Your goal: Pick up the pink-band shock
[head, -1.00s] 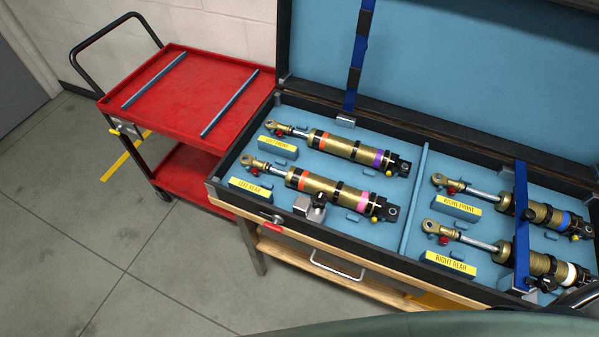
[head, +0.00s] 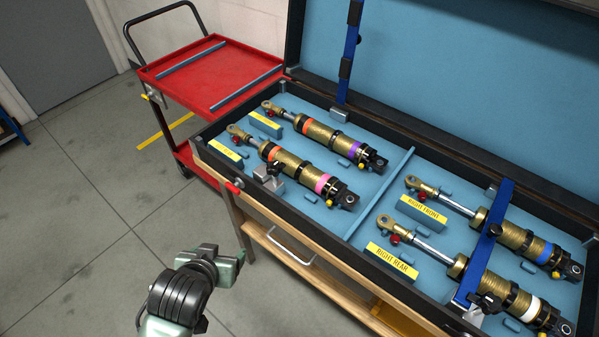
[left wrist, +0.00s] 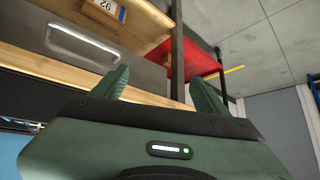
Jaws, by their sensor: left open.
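The pink-band shock (head: 298,172) lies in the left half of the blue-lined case, in the row nearer the front, by the left rear label (head: 223,150). My left gripper (head: 215,260) is low in front of the case, left of the wooden bench, apart from the shock. In the left wrist view its two green fingers (left wrist: 160,92) are spread and empty, facing the bench drawer. The shock is not visible in that view. My right gripper is not in view.
The purple-band shock (head: 322,135) lies just behind. The blue-band (head: 515,240) and white-band (head: 510,297) shocks lie right of the divider (head: 380,192), under a blue strap (head: 487,245). A red cart (head: 214,75) stands behind left. Floor at left is clear.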

